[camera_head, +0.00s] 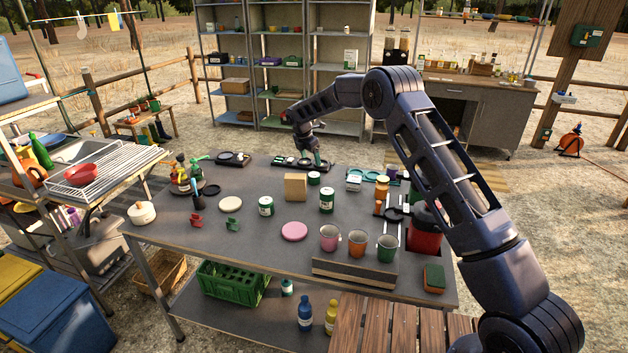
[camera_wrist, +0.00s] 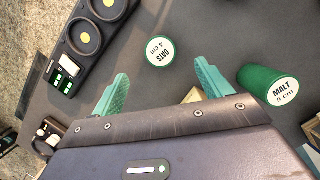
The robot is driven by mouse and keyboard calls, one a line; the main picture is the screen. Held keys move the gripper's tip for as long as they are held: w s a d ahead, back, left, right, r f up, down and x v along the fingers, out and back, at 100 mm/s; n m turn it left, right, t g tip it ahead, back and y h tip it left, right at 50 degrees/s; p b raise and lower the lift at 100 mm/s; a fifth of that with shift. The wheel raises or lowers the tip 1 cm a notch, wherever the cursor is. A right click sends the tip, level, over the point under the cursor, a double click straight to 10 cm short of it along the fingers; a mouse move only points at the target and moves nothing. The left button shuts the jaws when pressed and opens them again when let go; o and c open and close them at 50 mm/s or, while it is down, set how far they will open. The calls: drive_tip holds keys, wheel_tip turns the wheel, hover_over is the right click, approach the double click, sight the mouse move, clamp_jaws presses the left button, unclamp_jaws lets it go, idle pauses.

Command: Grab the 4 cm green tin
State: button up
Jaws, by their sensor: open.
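The short green tin (camera_head: 314,178) stands upright on the dark table behind a wooden block. In the wrist view this green tin (camera_wrist: 160,51) shows a white lid reading "OATS 4 cm". My gripper (camera_wrist: 161,86) is open and empty. Its two teal fingers are spread, and the tin lies beyond the fingertips, near the middle of the gap. In the head view my gripper (camera_head: 318,159) hangs just behind the tin. A taller green tin (camera_wrist: 268,86) reading "MALT 9 cm" is right of the right finger; it also shows in the head view (camera_head: 327,201).
The wooden block (camera_head: 296,187) stands close in front of the tin, left of the taller one. Another green-and-white tin (camera_head: 266,206) is further left. A black tray with round recesses (camera_wrist: 84,38) is left in the wrist view. Three cups (camera_head: 358,243) stand at the front.

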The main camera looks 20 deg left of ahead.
sight(314, 175)
drive_tip(key=shift+x, duration=5.45)
drive_tip(key=shift+s+a, duration=0.15)
drive_tip(key=c, duration=1.1)
